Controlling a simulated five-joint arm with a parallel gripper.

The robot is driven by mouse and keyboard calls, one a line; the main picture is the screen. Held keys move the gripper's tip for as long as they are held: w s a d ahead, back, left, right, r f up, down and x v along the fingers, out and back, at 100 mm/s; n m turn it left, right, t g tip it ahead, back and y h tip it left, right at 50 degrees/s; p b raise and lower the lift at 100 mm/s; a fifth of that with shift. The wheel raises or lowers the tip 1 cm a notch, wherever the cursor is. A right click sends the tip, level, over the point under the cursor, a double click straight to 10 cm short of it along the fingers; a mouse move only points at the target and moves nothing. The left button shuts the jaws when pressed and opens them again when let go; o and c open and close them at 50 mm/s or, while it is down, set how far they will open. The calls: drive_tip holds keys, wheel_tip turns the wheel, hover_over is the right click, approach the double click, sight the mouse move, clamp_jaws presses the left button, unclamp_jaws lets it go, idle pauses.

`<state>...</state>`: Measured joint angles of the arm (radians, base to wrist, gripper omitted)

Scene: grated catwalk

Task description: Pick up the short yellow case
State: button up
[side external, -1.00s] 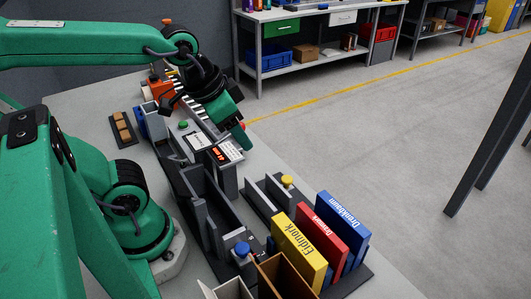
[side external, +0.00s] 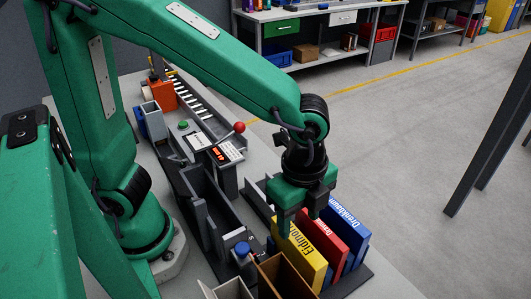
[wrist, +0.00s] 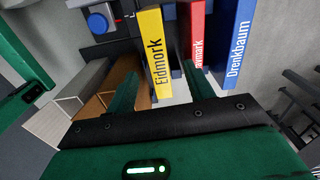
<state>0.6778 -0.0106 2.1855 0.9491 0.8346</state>
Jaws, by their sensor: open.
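The yellow case (side external: 302,258), lettered "Eidmork", stands upright at the near end of a row on a dark rack. In the wrist view the yellow case (wrist: 158,48) shows its lettered spine. My gripper (side external: 302,214) points down over the row, open and empty. In the wrist view its two fingers (wrist: 158,72) appear on either side of the yellow case's spine line. In the side view one finger overlaps the case's upper left end. I cannot tell whether either finger touches it.
A red case (side external: 325,243) and a blue case (side external: 345,230) stand close beside the yellow one. An open brown box (side external: 280,272) and a blue knob (side external: 242,249) are on its near left. Grey dividers (side external: 213,205) and a red-balled lever (side external: 239,127) lie farther back.

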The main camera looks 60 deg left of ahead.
sight(298, 239)
drive_tip(key=shift+s+d+f+m, duration=0.1)
drive_tip(key=shift+d+f+m, duration=0.2)
drive_tip(key=shift+d, duration=0.15)
drive_tip(key=shift+f, duration=1.3)
drive_tip(key=shift+a+f, duration=0.15)
drive_tip(key=shift+f, duration=2.45)
clamp_jaws()
